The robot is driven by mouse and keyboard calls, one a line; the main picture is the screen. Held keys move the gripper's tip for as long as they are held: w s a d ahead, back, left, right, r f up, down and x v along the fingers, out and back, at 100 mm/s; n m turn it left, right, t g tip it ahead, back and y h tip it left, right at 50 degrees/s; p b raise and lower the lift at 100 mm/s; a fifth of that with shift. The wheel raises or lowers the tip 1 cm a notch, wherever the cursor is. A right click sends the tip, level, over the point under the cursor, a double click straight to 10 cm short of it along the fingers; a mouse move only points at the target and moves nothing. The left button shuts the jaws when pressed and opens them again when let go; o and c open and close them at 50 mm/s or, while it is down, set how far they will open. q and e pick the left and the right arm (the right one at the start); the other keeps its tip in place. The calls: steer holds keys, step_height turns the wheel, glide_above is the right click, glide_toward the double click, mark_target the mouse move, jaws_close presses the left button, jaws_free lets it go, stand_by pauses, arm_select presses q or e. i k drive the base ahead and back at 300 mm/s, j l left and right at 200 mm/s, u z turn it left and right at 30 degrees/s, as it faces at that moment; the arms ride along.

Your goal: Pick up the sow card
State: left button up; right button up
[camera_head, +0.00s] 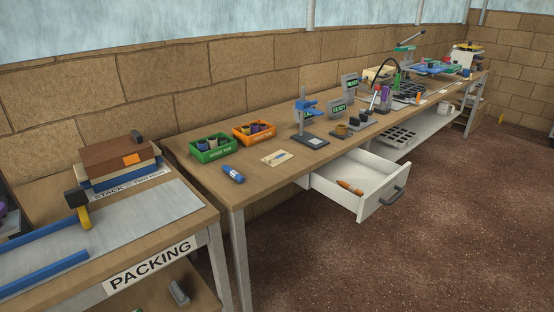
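A small cream card (277,158) lies flat on the long wooden workbench, in front of the orange bin. A thin blue mark or object shows on it, and its writing is too small to read, so I cannot tell if it is the sow card. Neither of my grippers is in view.
A green bin (213,149), an orange bin (255,134) and a blue cylinder (233,174) are near the card. A blue press (307,115) stands to its right. An open white drawer (367,176) juts out from the bench. The packing table (158,214) is at left. The floor is clear.

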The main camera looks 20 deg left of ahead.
mark_target(276, 158)
steer(key=i, duration=0.55)
steer(key=i+u, duration=0.3)
steer(key=i+l+u, duration=0.3)
steer(key=i+j, duration=0.1)
